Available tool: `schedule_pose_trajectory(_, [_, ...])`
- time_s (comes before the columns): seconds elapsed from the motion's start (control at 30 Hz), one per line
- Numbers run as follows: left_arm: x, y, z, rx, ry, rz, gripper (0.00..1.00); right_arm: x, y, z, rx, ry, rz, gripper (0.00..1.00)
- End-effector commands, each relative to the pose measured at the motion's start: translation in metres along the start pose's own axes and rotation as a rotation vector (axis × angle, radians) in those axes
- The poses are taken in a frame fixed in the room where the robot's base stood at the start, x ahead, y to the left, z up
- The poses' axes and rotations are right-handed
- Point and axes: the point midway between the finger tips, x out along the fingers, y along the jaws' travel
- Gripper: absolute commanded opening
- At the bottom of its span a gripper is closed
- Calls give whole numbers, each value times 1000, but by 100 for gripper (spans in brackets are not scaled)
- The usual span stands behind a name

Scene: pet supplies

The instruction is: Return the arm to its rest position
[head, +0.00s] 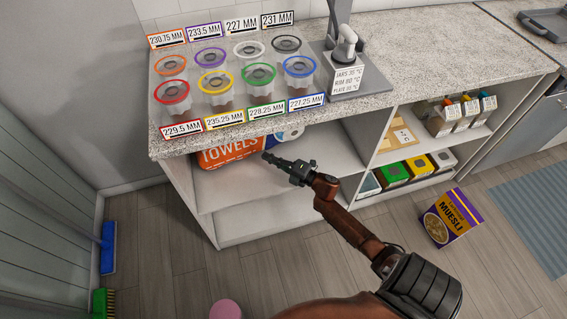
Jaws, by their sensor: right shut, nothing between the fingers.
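My right arm (345,222) comes in from the bottom right and reaches up and left toward the open shelf under the counter. My right gripper (268,156) is shut and empty. Its fingertips appear in front of the shelf opening, close to an orange pack marked TOWELS (231,150). I cannot tell whether they touch anything. My left gripper is not in view.
The granite counter (400,75) carries several coloured-rim jars with number labels and a grey device (350,70). A muesli box (450,217) stands on the wood floor at right. Brooms (108,248) lean at left. A pink round object (226,309) is at the bottom.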

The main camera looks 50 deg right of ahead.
Motion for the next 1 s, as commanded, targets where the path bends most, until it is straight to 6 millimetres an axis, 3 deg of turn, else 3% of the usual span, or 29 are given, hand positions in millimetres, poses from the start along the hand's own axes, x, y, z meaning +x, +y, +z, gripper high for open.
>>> schedule_pose_trajectory(0.1, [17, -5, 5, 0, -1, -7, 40, -21, 2, -1, 2, 0, 1, 0])
schedule_pose_trajectory(0.33, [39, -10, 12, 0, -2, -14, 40, -46, 1, 0, 1, -1, 1, 0])
schedule_pose_trajectory(0.77, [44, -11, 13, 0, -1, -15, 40, -55, -3, 3, 21, -26, -10, 0])
schedule_pose_trajectory(0.87, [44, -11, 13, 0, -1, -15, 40, -64, -11, 5, 89, -99, -43, 0])
schedule_pose_trajectory(1.0, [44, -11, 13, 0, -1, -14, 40, -96, -34, 8, 272, -288, -129, 0])
